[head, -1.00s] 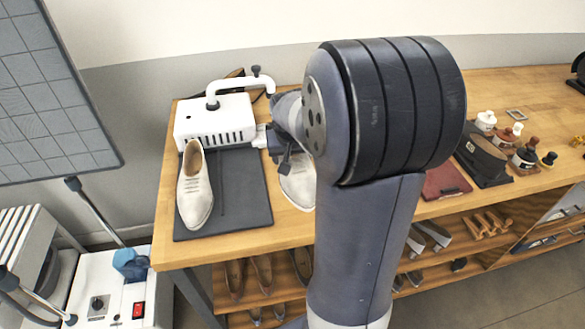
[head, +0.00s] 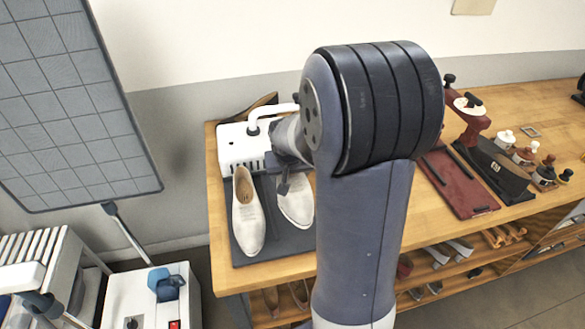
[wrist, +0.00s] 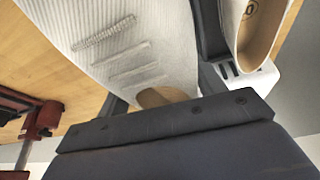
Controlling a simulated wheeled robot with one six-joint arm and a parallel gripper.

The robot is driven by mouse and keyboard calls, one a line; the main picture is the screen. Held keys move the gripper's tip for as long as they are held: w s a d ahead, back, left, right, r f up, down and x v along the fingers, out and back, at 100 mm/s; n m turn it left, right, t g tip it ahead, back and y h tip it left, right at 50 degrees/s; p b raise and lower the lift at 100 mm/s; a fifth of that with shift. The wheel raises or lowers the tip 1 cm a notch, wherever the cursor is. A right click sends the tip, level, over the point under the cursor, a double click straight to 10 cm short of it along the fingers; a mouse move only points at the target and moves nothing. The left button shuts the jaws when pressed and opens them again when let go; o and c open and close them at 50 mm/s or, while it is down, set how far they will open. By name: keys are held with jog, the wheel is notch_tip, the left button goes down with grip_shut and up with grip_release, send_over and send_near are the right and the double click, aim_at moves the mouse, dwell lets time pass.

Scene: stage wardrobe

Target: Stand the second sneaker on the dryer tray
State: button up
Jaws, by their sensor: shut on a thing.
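The first sneaker (head: 247,215), pale off-white, stands on the left part of the dark dryer tray (head: 266,243), toe toward me. The second sneaker (head: 297,205) is over the right part of the tray, beside the first and roughly parallel to it. My gripper (head: 287,172) is shut on it near its heel end; my arm covers part of it. I cannot tell whether its sole touches the tray. In the wrist view the held sneaker (wrist: 135,45) shows its pale ribbed upper and lacing bars, and the first sneaker (wrist: 262,30) shows its tan inside at right.
The white dryer unit (head: 235,150) with its curved pipe stands behind the tray. A dark red press (head: 460,185) and several small bottles (head: 525,155) are to the right on the wooden bench. A grey grid panel (head: 70,110) rises at left.

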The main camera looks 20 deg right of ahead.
aim_at(290, 179)
jog(key=shift+f+b, duration=2.8)
jog(key=shift+f, duration=0.7)
jog(key=shift+f+b, duration=0.4)
jog(key=shift+b, duration=0.1)
jog(key=o, duration=1.1)
jog(key=shift+r, duration=0.1)
jog(key=v, duration=1)
jog(key=shift+s+a+r, duration=0.1)
jog(key=shift+r, duration=0.25)
jog(key=shift+f, duration=0.1)
jog(key=x, duration=1)
jog(key=shift+f, duration=0.25)
jog(key=shift+r, duration=0.1)
